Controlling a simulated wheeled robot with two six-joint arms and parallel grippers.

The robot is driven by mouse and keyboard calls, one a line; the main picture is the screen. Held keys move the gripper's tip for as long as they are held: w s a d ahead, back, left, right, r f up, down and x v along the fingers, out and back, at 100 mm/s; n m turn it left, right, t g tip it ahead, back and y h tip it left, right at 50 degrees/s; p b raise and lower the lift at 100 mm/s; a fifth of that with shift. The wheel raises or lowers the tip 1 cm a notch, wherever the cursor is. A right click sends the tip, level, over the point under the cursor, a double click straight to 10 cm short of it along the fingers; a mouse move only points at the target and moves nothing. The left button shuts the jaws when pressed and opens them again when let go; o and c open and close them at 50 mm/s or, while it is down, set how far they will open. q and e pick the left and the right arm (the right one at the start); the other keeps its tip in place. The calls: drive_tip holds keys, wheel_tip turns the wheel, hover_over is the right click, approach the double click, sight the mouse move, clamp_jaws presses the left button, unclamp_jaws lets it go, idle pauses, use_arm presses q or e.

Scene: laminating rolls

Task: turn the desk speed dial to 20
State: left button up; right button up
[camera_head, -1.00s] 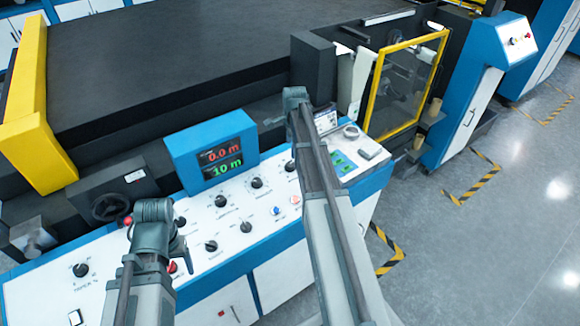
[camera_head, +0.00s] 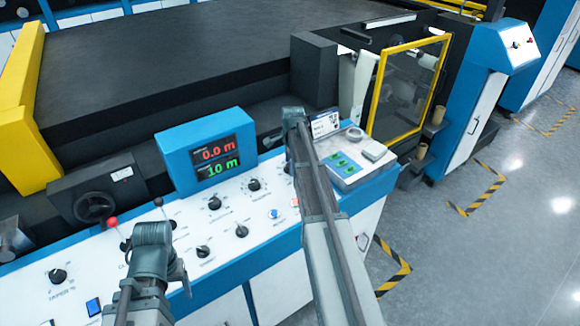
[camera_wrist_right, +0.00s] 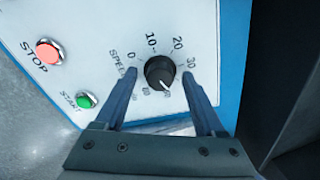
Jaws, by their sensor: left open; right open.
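The speed dial (camera_wrist_right: 160,72) is a black round knob on a white panel in the right wrist view, with numbers 0, 10, 20 and 30 around its upper side. Its white mark points down and slightly right, well past 30. My right gripper (camera_wrist_right: 160,77) is open; its fingers reach up on the left and right of the knob, apart from it, tips near its sides. In the head view my right gripper (camera_head: 287,124) is over the console's right part, and I cannot pick out this dial there. My left gripper (camera_head: 162,240) is over the console's left part; its fingers are mostly hidden.
A red STOP button (camera_wrist_right: 48,51) and a green START button (camera_wrist_right: 87,100) sit left of the dial. The console (camera_head: 235,262) carries several other black knobs and a display (camera_head: 207,150) reading 0.0 m and 10 m. A yellow-framed guard (camera_head: 410,85) stands behind at right.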

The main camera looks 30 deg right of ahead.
clamp_jaws()
idle(0.4)
drive_tip(key=n, duration=0.5)
drive_tip(key=shift+s+n, duration=0.1)
drive_tip(key=shift+n, duration=0.3)
drive_tip(key=n, duration=0.5)
drive_tip(key=shift+t, duration=0.3)
drive_tip(key=n, duration=0.6)
drive_tip(key=shift+d+n+y, duration=0.1)
drive_tip(key=shift+n+y, duration=0.2)
drive_tip(key=shift+n, duration=2.2)
